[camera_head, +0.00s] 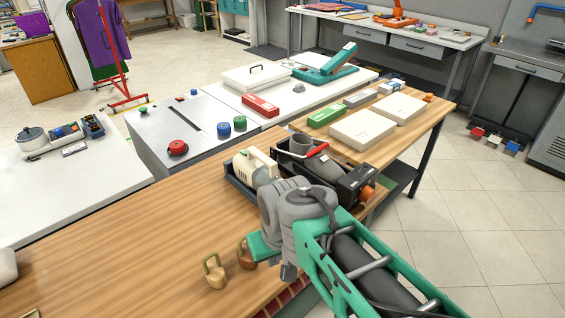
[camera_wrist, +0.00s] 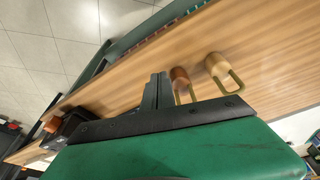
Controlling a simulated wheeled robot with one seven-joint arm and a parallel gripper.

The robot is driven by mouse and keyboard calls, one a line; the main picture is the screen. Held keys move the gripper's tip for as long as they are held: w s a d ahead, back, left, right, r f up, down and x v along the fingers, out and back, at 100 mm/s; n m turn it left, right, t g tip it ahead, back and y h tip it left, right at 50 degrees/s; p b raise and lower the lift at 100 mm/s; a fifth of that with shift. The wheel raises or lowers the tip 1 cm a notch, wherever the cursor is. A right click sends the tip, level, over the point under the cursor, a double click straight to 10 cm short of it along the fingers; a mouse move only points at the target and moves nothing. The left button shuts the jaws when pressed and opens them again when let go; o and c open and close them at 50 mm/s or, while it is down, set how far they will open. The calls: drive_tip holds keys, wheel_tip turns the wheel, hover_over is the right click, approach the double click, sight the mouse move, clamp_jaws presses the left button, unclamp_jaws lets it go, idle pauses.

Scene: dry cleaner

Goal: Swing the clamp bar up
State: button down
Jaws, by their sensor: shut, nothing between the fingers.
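A black machine (camera_head: 352,181) stands on the wooden bench, with a bar ending in a red grip (camera_head: 317,150) over its dark rounded body. This looks like the clamp bar, lying low and slightly tilted; my arm hides part of the machine. My gripper (camera_head: 288,272) is over the front edge of the bench, to the lower left of the machine and apart from it. In the wrist view, the dark fingers of my gripper (camera_wrist: 156,92) are together and empty. The red grip cannot be made out in the wrist view.
A brown looped piece (camera_head: 246,254) and a brass one (camera_head: 215,273) stand beside my gripper on the wooden bench (camera_head: 130,250). A cream bottle (camera_head: 255,167) in a dark tray stands left of the machine. White boxes (camera_head: 362,129) lie behind it. The bench's left part is mostly clear.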

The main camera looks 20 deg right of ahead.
idle(0.3)
drive_tip(key=w+d+r+m+t+y+p, duration=0.1)
drive_tip(key=w+d+r+m, duration=0.1)
drive_tip(key=w+d+m, duration=0.5)
drive_tip(key=w+d+r+m+t+y+p, duration=0.1)
drive_tip(key=w+d+r+m+p, duration=0.15)
drive_tip(key=w+m, duration=0.7)
drive_tip(key=w+d+m+t, duration=0.1)
drive_tip(key=w+d+m, duration=0.1)
drive_tip(key=d+m, duration=0.3)
drive_tip(key=w+d+m+t, duration=0.1)
drive_tip(key=w+d+m, duration=0.2)
drive_tip(key=d+m, duration=0.2)
drive_tip(key=w+d+m+t+p, duration=0.1)
drive_tip(key=w+d+m, duration=0.1)
drive_tip(key=d+m, duration=0.4)
drive_tip(key=d, duration=0.4)
drive_tip(key=shift+w+f+y, duration=0.25)
drive_tip(key=shift+w+y, duration=0.15)
